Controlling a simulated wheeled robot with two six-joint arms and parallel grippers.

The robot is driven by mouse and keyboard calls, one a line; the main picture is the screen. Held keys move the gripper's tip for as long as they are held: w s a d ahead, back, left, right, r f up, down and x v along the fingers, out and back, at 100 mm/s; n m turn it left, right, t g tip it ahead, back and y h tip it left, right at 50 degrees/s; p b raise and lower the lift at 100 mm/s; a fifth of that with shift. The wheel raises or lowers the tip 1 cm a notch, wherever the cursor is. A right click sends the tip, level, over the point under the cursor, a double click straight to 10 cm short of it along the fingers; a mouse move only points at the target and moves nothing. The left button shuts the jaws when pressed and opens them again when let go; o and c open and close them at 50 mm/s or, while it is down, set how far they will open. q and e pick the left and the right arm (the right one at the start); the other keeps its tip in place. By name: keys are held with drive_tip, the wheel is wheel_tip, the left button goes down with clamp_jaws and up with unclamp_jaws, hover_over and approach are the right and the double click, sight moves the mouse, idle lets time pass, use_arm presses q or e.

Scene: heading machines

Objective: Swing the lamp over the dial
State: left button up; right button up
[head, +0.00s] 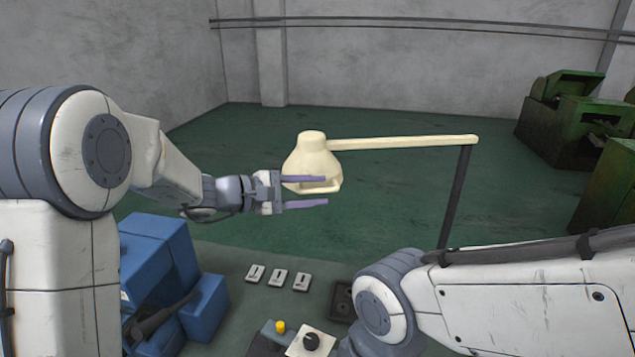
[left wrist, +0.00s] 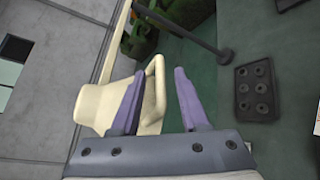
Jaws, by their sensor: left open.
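The cream lamp (head: 312,158) hangs from a long cream arm (head: 400,142) hinged on a dark post (head: 455,195). A loop handle (left wrist: 159,75) sticks out from its shade (left wrist: 100,108). My left gripper (head: 326,190) is open at the lamp's lower edge, its purple fingers pointing right. In the left wrist view the handle shows between the two fingers (left wrist: 160,74); I cannot tell whether they touch it. The dial (head: 311,341), a black knob on a white plate, sits low at the bottom edge, below the lamp. My right gripper is out of view.
Three white switches (head: 278,277) and a yellow button (head: 280,326) are on the bench. A dark pedal-like panel (left wrist: 255,90) has several round knobs. A blue machine (head: 160,262) stands at the left, green machines (head: 572,115) at the right. My right arm crosses the lower right.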

use_arm(q)
drive_tip(key=shift+w+d+f, duration=0.15)
drive_tip(key=shift+w+d, duration=0.1)
drive_tip(key=shift+d, duration=0.2)
drive_tip(key=shift+c, duration=0.3)
clamp_jaws()
idle(0.9)
